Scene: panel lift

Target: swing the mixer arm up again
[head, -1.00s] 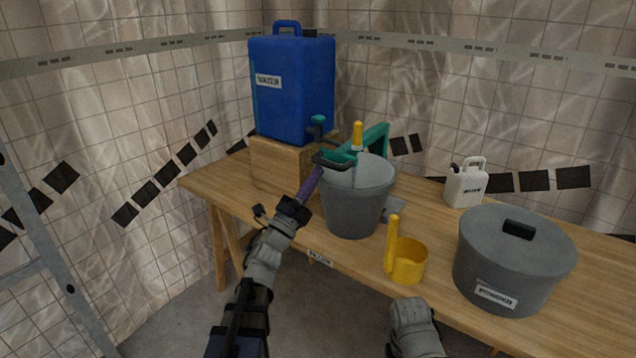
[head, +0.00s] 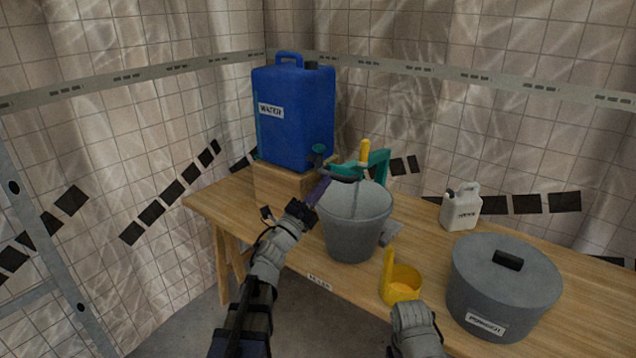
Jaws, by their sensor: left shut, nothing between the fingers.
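The teal mixer arm (head: 344,170) reaches left from its teal stand (head: 381,167), low over the grey bucket (head: 350,230). Its yellow handle (head: 364,151) stands up from it, leaning slightly right. A thin grey shaft runs from the arm down into the bucket, where its lower end is hidden. My left gripper (head: 325,180), dark and purple, is shut and empty at the left of the bucket's rim, close to the end of the mixer arm. I cannot tell whether it touches the arm. Only part of my right arm shows at the bottom; its gripper is not visible.
A blue water container (head: 295,120) with a tap stands on a wooden block at the back left. A yellow scoop (head: 402,284), a lidded grey powder pot (head: 503,290) and a white jug (head: 461,206) stand right of the bucket on the wooden table (head: 232,205).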

